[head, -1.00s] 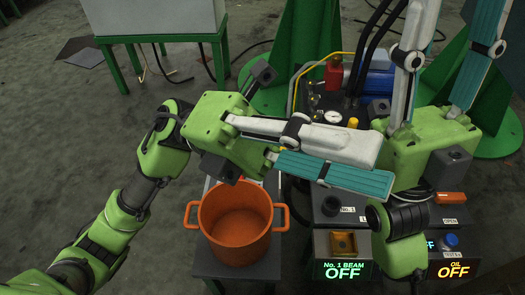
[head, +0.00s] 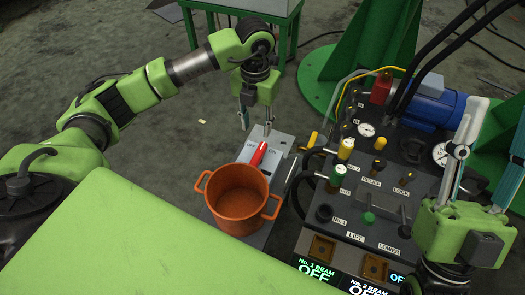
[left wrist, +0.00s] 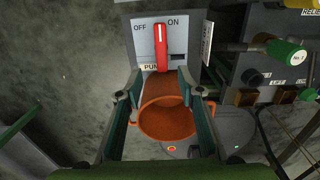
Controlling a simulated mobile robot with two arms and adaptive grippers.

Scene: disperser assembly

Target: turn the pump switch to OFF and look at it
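The pump switch is a red handle (head: 258,153) on a light grey box (head: 284,141), behind the orange pot. In the left wrist view the handle (left wrist: 161,47) stands nearly upright between the OFF label on the left and the ON label on the right; I cannot tell which position it counts as. My left gripper (head: 255,124) points down at the box's far side, its fingers spread. In the left wrist view its fingers (left wrist: 160,80) are apart with nothing held between them. My right gripper (head: 501,106) is open and empty at the right, fingers pointing up.
The orange pot (head: 237,193) with two handles stands in front of the switch box. The control panel (head: 330,225) with valves, gauges and hoses is to the right. A blue motor (head: 436,106) stands behind it. Floor left of the switch box is clear.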

